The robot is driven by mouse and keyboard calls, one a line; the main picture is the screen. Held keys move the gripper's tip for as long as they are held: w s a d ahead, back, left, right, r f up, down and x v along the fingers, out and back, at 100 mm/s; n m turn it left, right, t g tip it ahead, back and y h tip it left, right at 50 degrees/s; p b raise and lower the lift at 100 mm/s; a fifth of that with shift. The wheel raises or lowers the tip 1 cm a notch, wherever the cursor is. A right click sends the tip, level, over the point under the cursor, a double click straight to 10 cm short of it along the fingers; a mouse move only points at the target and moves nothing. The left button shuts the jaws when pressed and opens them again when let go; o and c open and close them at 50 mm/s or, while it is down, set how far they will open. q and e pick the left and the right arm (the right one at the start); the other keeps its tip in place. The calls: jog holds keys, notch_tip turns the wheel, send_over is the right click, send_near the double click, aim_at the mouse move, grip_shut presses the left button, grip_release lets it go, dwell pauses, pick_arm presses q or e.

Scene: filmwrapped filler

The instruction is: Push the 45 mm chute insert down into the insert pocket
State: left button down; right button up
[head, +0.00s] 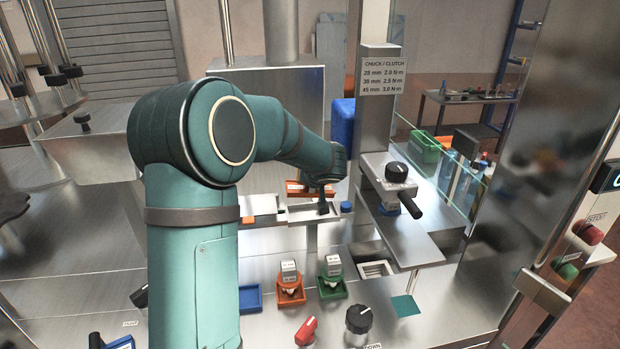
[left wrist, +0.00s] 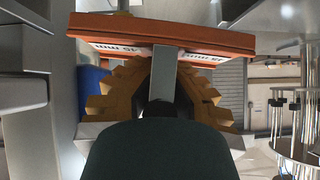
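The orange 45 mm chute insert (head: 308,188) is near the middle of the head view, above a steel frame (head: 300,216) on the machine deck. It fills the top of the left wrist view (left wrist: 160,35), with "45 mm" labels on its pale underside area. A grey upright bar (left wrist: 163,75) runs from it between my left fingers. My left gripper (left wrist: 163,62) is closed around this bar. In the head view my arm and wrist partly hide the insert and gripper. I cannot tell whether the insert touches the pocket. My right gripper is in neither view.
A chuck unit (head: 390,182) on a steel post stands right of the insert. In front are an orange holder (head: 290,292), a green holder (head: 332,288), a red knob (head: 306,331) and a black knob (head: 359,319). A glass panel (head: 440,175) bounds the right.

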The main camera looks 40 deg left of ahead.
aim_at(310, 204)
pick_arm(q)
jog(key=shift+d+f+n+h, duration=0.1)
jog(key=shift+f+n+h, duration=0.2)
jog(key=shift+n+h, duration=0.15)
jog(key=shift+f+b, duration=1.4)
jog(key=shift+f, duration=1.95)
jog(key=shift+f, duration=0.3)
jog(key=c, duration=1.7)
grip_release()
jog(key=o, duration=0.6)
jog(key=shift+o, duration=0.2)
jog(key=v, duration=1.2)
